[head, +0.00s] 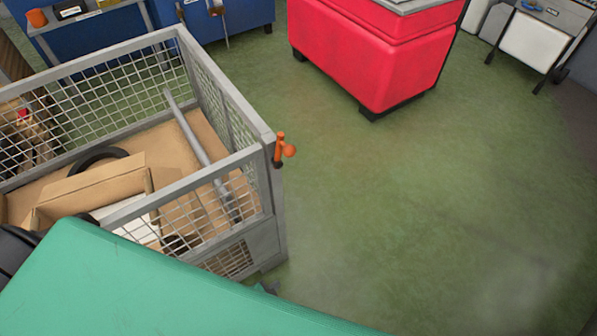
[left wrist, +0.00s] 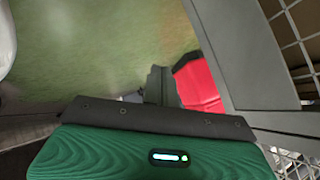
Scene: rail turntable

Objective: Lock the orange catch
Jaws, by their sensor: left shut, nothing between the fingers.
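The orange catch (head: 282,150) sits at the top of the near right corner post of a grey wire-mesh cage (head: 268,195). Its rounded knob sticks out to the right. My left arm covers the bottom of the head view, and only a dark tip of my left gripper (head: 267,287) shows past it, low beside the foot of the cage corner. In the left wrist view the fingers (left wrist: 158,84) are shut and empty, next to the grey cage frame (left wrist: 243,60). The catch does not show in that view, and the gripper is apart from it. My right gripper is not in view.
The cage holds an open cardboard box (head: 95,190), a grey pipe (head: 195,140) and a black ring (head: 98,158). A red cabinet (head: 370,55) stands behind, with a blue unit (head: 240,18) at back left. The green floor right of the cage is clear.

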